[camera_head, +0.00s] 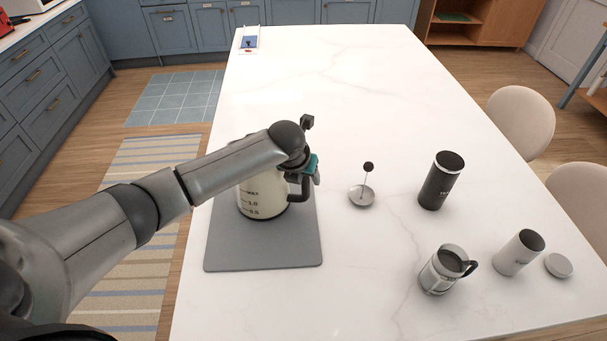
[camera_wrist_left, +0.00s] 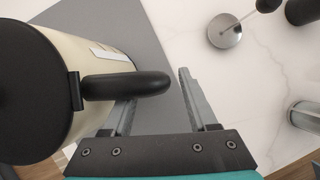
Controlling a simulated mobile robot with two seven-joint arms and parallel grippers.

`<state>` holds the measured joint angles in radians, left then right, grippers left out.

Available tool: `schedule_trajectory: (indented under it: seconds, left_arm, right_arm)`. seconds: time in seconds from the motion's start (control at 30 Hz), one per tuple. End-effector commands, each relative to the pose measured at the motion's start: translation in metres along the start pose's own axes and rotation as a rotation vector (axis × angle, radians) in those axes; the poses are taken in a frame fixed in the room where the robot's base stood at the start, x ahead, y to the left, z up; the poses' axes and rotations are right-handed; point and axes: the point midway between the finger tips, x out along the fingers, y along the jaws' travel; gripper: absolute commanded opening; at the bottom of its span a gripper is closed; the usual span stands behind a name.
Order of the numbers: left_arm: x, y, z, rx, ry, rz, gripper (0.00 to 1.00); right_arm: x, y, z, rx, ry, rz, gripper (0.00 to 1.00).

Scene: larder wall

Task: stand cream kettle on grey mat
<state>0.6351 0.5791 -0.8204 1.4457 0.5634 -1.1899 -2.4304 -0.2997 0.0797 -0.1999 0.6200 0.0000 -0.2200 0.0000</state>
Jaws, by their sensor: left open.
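The cream kettle (camera_head: 262,200), with a black handle (camera_head: 300,188) and dark volume marks, stands upright on the grey mat (camera_head: 265,252). My left arm hides its top in the head view. In the left wrist view, the kettle (camera_wrist_left: 110,50) shows its black lid (camera_wrist_left: 30,90) and handle (camera_wrist_left: 125,86). My left gripper (camera_head: 314,176) is at the handle side. Its fingers (camera_wrist_left: 157,88) are apart; the handle's free end lies across the gap, over the left finger. I cannot tell whether they touch. My right gripper is not in view.
A metal press plunger (camera_head: 362,195) stands right of the mat. Farther right are a black canister (camera_head: 440,181), a glass press jug (camera_head: 445,269), a white canister (camera_head: 519,252) and a round lid (camera_head: 558,265). The marble counter's far part is largely clear.

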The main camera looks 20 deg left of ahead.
Motion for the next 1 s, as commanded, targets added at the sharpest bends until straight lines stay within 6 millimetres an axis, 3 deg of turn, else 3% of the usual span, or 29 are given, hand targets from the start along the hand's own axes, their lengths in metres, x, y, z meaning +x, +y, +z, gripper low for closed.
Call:
schedule_trajectory:
  seconds: [0.27, 0.8, 1.0]
  left_arm:
    - [-0.024, 0.000, 0.002, 0.001, -0.003, -0.001, 0.59]
    - [-0.108, 0.000, 0.002, 0.000, -0.003, -0.001, 0.59]
    - [-0.119, 0.000, 0.001, -0.001, -0.001, 0.000, 0.59]
  right_arm:
    - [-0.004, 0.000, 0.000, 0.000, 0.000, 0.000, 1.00]
    - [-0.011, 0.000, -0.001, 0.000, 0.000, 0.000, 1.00]
    - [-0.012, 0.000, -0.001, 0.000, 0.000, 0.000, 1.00]
